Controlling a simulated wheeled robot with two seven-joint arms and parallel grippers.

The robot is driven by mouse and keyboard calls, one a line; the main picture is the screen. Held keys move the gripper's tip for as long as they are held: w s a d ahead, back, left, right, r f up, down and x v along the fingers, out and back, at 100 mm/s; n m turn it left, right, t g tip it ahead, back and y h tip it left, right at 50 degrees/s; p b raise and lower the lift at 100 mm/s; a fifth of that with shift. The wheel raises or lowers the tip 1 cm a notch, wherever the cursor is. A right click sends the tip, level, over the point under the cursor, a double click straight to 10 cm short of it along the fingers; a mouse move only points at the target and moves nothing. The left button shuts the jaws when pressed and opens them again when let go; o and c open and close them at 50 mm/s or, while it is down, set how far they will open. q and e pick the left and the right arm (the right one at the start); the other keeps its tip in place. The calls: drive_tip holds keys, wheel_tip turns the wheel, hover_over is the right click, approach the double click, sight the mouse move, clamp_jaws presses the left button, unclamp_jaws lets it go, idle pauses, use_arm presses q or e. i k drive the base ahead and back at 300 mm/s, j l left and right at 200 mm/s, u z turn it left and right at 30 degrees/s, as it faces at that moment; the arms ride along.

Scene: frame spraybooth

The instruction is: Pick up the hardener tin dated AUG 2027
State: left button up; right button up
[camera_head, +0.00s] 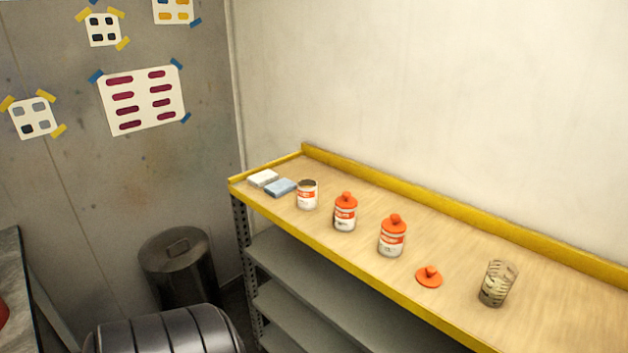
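Three white tins with orange-red label bands stand upright in a row on the wooden bench top. The left tin (307,195) is open, with no lid on it. The middle tin (345,213) and the right tin (392,238) each wear an orange knobbed lid. The print on the labels is too small to read, so I cannot tell which tin is dated AUG 2027. A loose orange lid (429,277) lies on the bench right of the tins. Neither of my grippers shows in the head view.
The bench (560,315) has a raised yellow edge along the wall and grey shelves below. A clear, marked cup (497,284) stands at the right. White (263,178) and blue (281,188) blocks lie at the far left end. A lidded bin (178,262) stands on the floor.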

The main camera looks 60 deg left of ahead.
sight(307, 188)
drive_tip(key=u, duration=1.8)
